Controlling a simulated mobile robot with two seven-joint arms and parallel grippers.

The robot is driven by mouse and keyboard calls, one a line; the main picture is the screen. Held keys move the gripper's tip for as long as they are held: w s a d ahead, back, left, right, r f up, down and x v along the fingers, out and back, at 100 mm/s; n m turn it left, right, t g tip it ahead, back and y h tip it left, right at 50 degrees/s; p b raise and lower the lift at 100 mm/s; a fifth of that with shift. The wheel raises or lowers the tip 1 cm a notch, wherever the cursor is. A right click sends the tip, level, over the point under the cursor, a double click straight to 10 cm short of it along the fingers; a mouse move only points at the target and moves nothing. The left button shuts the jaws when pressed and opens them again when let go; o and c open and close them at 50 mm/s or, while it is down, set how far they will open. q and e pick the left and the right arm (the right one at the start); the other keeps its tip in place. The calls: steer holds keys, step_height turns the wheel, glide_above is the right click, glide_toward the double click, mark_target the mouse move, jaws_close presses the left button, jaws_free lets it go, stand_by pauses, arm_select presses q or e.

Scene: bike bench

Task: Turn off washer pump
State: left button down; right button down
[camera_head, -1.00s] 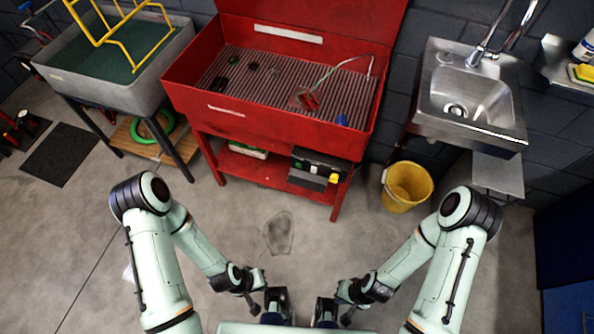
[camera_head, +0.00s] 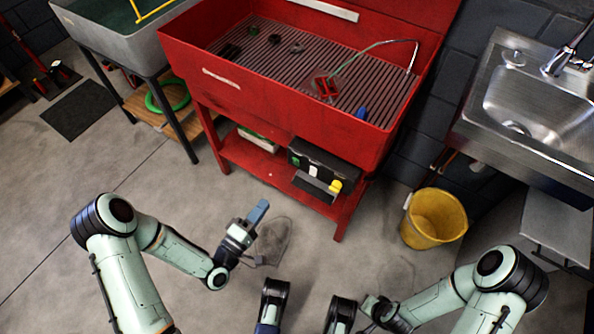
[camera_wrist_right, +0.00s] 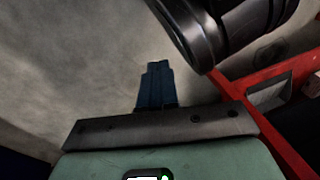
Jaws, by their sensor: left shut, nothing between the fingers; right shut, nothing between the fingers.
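The red parts washer (camera_head: 270,90) stands ahead in the head view. The switch position is too small to tell. My left gripper (camera_head: 261,206) is shut and empty, its blue fingers pointing toward the washer, to the left of and short of the box. My right gripper's blue fingers (camera_wrist_right: 157,85) are shut and empty in the right wrist view, over the floor.
A yellow bucket (camera_head: 434,218) stands on the floor right of the washer, below a steel sink (camera_head: 530,105). A grey basin (camera_head: 115,35) on dark legs is at the left. A lower red shelf (camera_head: 255,170) spans the washer's legs.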

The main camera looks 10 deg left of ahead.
mark_target(294, 160)
arm_select(q)
steer(key=shift+w+a+r, duration=0.1)
steer(key=shift+r, duration=0.15)
arm_select(e)
steer(key=shift+w+d+f, duration=0.2)
steer(key=shift+w, duration=0.05)
arm_select(q)
steer(key=shift+w, duration=0.1)
